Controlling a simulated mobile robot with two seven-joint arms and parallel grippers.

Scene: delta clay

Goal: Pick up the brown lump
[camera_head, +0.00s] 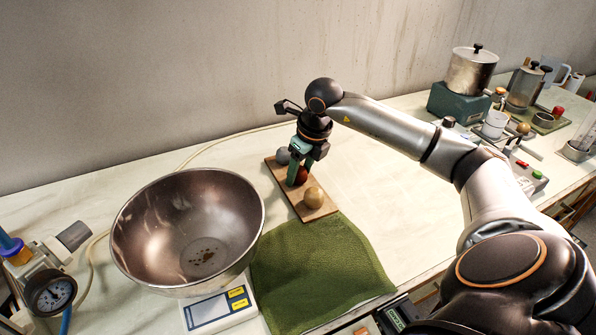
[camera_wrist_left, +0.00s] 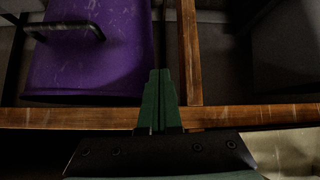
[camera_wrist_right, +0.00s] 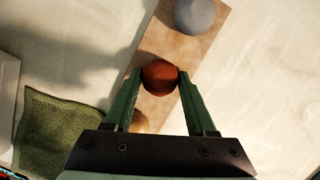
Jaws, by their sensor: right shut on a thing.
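The brown lump (camera_wrist_right: 160,76) is a reddish-brown ball on a wooden board (camera_wrist_right: 158,42), between two other lumps. It also shows partly in the head view (camera_head: 302,174), behind a finger. My right gripper (camera_wrist_right: 159,82) points down over the board, its green fingers shut on the brown lump from both sides. The lump appears to be at the board; I cannot tell any gap beneath it. My left gripper (camera_wrist_left: 158,76) shows only in the left wrist view, its fingers together and empty, near a wooden frame edge.
A grey lump (camera_wrist_right: 194,14) and a tan lump (camera_head: 313,197) lie on the board either side. A large metal bowl (camera_head: 135,232) sits on a scale (camera_head: 212,312) to the left. A green cloth (camera_head: 318,262) lies in front. Pots and tools crowd the right.

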